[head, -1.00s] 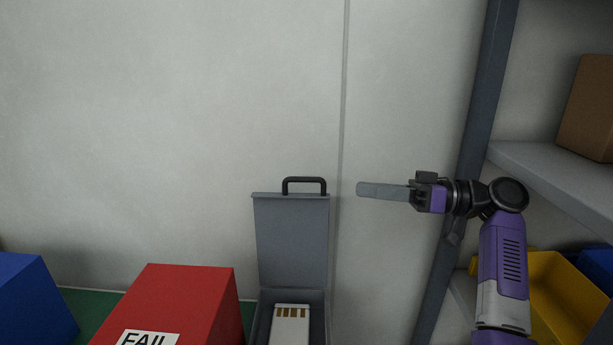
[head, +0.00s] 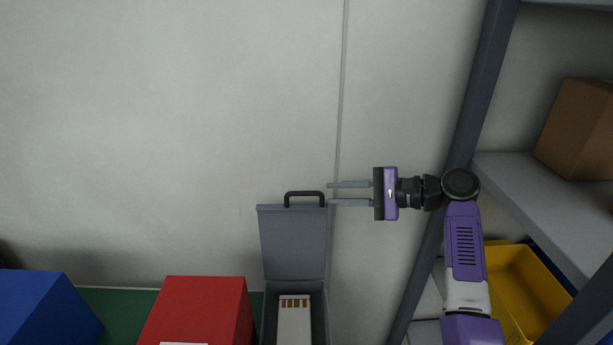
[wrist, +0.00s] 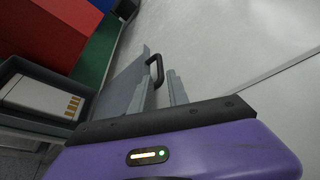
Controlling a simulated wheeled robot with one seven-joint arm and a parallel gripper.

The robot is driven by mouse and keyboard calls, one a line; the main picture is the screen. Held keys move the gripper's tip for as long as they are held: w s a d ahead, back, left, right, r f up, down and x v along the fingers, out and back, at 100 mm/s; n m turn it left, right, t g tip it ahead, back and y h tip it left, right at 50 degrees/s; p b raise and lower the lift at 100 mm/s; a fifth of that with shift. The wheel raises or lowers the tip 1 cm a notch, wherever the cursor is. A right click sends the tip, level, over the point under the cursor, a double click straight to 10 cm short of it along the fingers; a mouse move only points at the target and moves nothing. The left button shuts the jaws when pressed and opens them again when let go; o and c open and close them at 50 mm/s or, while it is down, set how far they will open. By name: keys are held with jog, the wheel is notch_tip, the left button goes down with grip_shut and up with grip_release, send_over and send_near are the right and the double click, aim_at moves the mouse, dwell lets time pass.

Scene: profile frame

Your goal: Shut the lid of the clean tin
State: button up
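A grey tin (head: 324,318) stands at bottom centre in the head view, its lid (head: 293,245) raised upright with a black handle (head: 305,194) on its top edge. A white piece with gold contacts (head: 294,325) lies inside. No label marking it clean shows. My gripper (head: 329,194) is open and empty just right of the lid's top corner. Its two fingers point left, roughly level with the handle. In the wrist view the handle (wrist: 157,71) shows just past the fingertips, near the gap between them; I cannot tell if they touch.
A red box (head: 200,305) stands left of the tin and a blue box (head: 45,305) farther left, on a green surface (head: 120,300). A shelf rack with an upright post (head: 470,120), a brown box (head: 580,130) and a yellow bin (head: 535,290) is at right. A pale wall is behind.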

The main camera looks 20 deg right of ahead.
aim_at(313, 195)
jog(key=shift+w+a+f+m, duration=0.2)
jog(key=shift+w+a+m, duration=0.2)
jog(key=shift+m, duration=0.3)
jog(key=b+x, duration=0.3)
jog(key=x, duration=0.2)
jog(key=shift+w+a+f, duration=0.15)
jog(key=shift+a+f, duration=0.05)
jog(key=shift+a, duration=0.05)
jog(key=shift+w+a+b, duration=0.45)
jog(key=shift+a+b, duration=0.05)
jog(key=shift+b, duration=0.05)
jog(key=shift+c, duration=0.4)
grip_shut()
